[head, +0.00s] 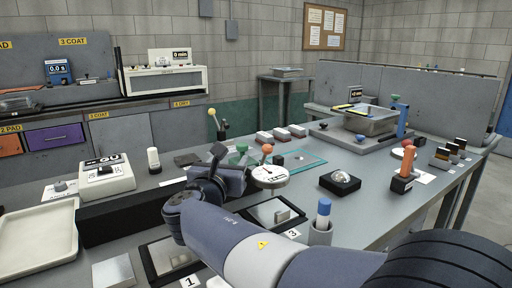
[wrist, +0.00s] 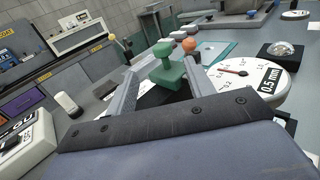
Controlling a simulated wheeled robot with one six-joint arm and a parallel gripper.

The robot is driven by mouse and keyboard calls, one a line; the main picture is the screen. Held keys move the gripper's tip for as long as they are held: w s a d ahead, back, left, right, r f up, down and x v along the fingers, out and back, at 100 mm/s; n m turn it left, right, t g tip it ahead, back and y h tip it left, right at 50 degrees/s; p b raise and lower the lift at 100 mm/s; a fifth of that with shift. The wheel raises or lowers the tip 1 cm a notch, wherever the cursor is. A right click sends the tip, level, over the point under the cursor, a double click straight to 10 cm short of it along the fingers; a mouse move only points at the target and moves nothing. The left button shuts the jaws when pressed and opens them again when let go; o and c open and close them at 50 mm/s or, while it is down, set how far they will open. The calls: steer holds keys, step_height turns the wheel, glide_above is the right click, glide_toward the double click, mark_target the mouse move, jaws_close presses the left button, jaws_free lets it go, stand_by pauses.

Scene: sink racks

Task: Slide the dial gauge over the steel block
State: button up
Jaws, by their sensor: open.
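The dial gauge (head: 269,177) has a round white face with a red needle and a "0.5 mm" label. It lies right of my gripper (head: 228,158) in the head view; its face (wrist: 262,80) is large at the right in the wrist view. My gripper (wrist: 162,62) is open. A green handle (wrist: 168,72) shows between its fingers, apparently not clamped; its top (head: 241,148) also shows in the head view. A small grey block (head: 282,215) lies on a dark-framed plate near label 3. A larger silver block (head: 113,270) is at front left; which is the steel block is unclear.
A blue-capped holder (head: 322,222) stands near the forearm. A black box with a clear dome (head: 340,182) is right of the gauge. An orange ball (head: 267,149) rises behind the gauge. A white tray (head: 40,240) is at left.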

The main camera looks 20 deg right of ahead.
mark_target(241, 147)
steer(key=b+x, duration=0.1)
steer(key=x, duration=1)
steer(key=shift+d, duration=0.1)
steer(key=shift+c, duration=0.3)
jaws_close()
